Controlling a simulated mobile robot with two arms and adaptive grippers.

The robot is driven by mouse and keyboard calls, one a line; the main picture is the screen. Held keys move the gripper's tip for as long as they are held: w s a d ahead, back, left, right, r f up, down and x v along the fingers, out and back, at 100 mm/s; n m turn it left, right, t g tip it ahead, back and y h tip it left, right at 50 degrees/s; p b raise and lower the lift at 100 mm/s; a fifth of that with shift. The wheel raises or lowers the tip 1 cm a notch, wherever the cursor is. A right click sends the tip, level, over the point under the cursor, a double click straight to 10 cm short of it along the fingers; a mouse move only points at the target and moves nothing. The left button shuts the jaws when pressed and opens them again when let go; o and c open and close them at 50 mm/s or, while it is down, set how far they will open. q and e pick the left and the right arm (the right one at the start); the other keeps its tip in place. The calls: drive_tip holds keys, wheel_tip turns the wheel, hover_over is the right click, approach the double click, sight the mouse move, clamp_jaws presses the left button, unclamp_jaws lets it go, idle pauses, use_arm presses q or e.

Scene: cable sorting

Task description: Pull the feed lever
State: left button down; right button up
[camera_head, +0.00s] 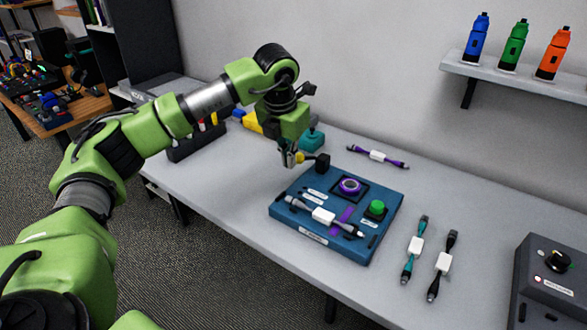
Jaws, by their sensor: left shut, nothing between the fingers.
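A blue box (285,211) stands on the table. It carries a purple ring (349,185) in a dark square and a green button (377,207). A black block or knob (322,161), which may be the feed lever, shows at the box's back left corner. My left gripper (289,159) is shut and empty, pointing down just left of this black part. I cannot tell whether they touch. A cable with a white tag (323,215) lies across the box's front, over a purple stripe. My right gripper is out of view.
A purple-ended cable (377,156) lies behind the box. A teal cable (415,247) and a black cable (443,262) lie to its right. A dark control box (530,290) stands at the right edge. Several bottles stand on a wall shelf (510,78).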

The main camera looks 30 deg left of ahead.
use_arm(q)
drive_tip(key=s+v, duration=0.1)
drive_tip(key=v, duration=0.5)
drive_tip(key=shift+s+a+r+b, duration=0.15)
drive_tip(key=shift+a+b, duration=0.05)
drive_tip(key=shift+b, duration=0.2)
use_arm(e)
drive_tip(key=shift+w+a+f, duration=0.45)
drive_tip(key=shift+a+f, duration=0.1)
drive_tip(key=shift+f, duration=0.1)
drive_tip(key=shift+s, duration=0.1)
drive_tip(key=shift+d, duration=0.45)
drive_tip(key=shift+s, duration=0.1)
